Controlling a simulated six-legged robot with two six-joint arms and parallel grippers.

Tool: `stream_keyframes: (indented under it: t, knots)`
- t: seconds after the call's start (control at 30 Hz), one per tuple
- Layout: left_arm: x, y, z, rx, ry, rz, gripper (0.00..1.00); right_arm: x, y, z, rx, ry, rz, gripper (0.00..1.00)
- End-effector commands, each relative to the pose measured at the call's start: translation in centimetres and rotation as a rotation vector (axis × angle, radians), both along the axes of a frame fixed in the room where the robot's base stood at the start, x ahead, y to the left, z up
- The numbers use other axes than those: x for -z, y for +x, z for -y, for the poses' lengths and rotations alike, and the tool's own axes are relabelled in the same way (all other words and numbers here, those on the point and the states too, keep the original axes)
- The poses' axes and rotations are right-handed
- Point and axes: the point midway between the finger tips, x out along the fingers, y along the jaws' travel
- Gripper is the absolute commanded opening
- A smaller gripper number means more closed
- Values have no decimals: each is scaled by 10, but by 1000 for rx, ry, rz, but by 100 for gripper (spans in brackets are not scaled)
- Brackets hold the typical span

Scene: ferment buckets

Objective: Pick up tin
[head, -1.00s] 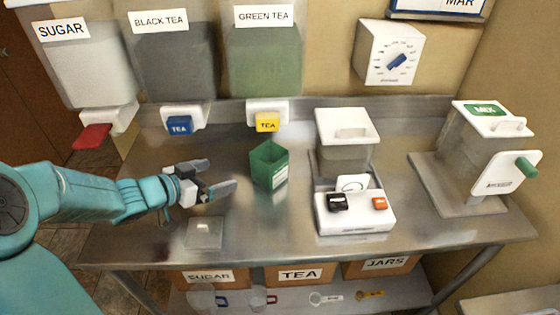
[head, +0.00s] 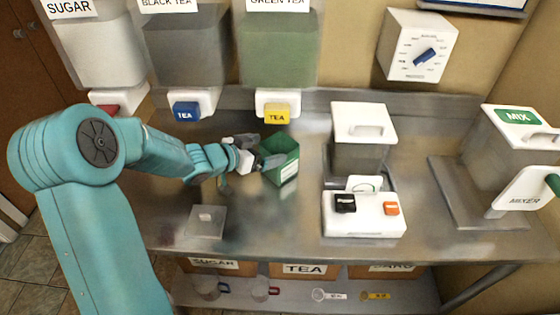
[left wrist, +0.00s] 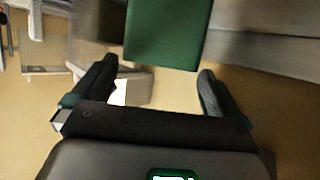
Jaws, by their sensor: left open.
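The tin is a green, open-topped square container (head: 284,163) with a pale label, standing on the steel counter below the green tea dispenser. My left gripper (head: 266,152) is at the tin's left side in the head view. In the left wrist view my left gripper (left wrist: 158,85) has its two dark fingers spread wide. The green tin (left wrist: 168,35) shows just beyond them, between their lines, with nothing held. The finger tips partly overlap the tin's left edge in the head view; I cannot tell whether they touch it. My right gripper is not in view.
A sugar dispenser (head: 95,50), black tea dispenser (head: 185,50) and green tea dispenser (head: 278,50) hang behind. A white device with black and orange buttons (head: 363,217) stands right of the tin. A mixer (head: 520,150) stands far right.

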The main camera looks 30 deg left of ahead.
Motion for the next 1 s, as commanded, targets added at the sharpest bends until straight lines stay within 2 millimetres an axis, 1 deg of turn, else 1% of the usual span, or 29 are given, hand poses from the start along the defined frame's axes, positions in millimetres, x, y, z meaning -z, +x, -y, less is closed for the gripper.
stream_keyframes:
  t: [0.13,0.3,0.4,0.5,0.67,0.77,0.8,0.83,0.9,1.0]
  knots:
    - [5,14,4,2,-2,0,100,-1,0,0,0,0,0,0]
    - [16,42,11,2,-2,0,100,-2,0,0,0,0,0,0]
    - [20,52,13,2,-1,1,100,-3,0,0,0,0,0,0]
    - [21,56,14,1,-1,1,100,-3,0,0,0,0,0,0]
    - [21,56,14,1,-1,1,100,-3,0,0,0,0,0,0]
    - [21,56,13,1,-1,1,71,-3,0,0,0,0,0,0]
    - [21,56,13,1,-1,1,58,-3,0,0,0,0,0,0]
    - [22,55,13,1,0,0,48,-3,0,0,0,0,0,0]
    - [21,55,13,1,-1,1,33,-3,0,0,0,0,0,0]
    - [21,55,13,1,-1,1,33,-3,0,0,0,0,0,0]
